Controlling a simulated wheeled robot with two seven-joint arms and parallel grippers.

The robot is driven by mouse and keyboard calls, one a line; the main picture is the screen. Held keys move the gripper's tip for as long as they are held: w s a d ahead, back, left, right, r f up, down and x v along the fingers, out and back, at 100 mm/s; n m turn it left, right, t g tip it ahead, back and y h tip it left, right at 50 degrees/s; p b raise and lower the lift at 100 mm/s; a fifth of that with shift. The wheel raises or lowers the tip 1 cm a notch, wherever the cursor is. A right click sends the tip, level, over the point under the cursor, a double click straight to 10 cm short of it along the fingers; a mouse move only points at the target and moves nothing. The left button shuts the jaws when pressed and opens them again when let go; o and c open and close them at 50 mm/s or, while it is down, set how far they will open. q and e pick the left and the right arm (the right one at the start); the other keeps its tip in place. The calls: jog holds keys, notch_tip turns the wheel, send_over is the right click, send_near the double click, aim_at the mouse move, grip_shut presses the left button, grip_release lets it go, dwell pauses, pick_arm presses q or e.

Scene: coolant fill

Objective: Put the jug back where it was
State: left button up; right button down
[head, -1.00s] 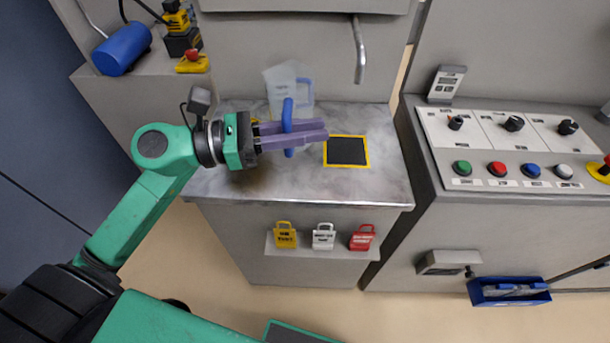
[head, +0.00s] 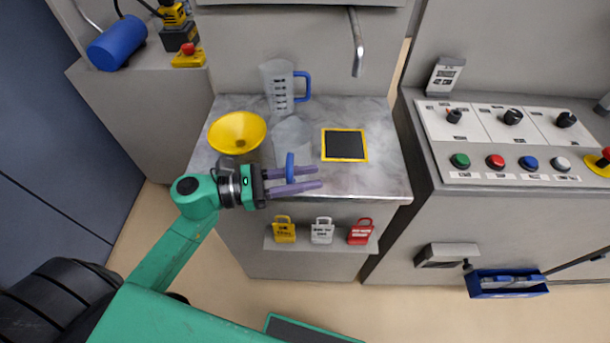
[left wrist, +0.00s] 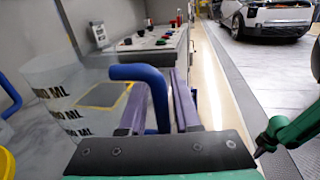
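A translucent jug (head: 292,133) with a blue handle (head: 290,160) is over the front-middle of the grey counter (head: 385,180). Its body is faint, so I cannot tell if its base touches the counter. The handle lies between the purple fingers of my left gripper (head: 316,182), which look shut on it. In the left wrist view, the blue handle (left wrist: 158,90) fills the gap between the fingers, with the translucent body to the left. A second marked jug (head: 277,88) with a blue handle stands upright at the back.
A yellow funnel (head: 237,133) is left of the held jug. A yellow-framed black pad (head: 344,145) lies to its right. A spout (head: 356,45) hangs above the back. A button panel (head: 510,150) stands at right.

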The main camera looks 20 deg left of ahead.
pick_arm(q)
jog(key=shift+o, duration=0.3)
jog(key=b+v, duration=0.3)
jog(key=v, duration=0.9)
jog(key=shift+r, duration=0.15)
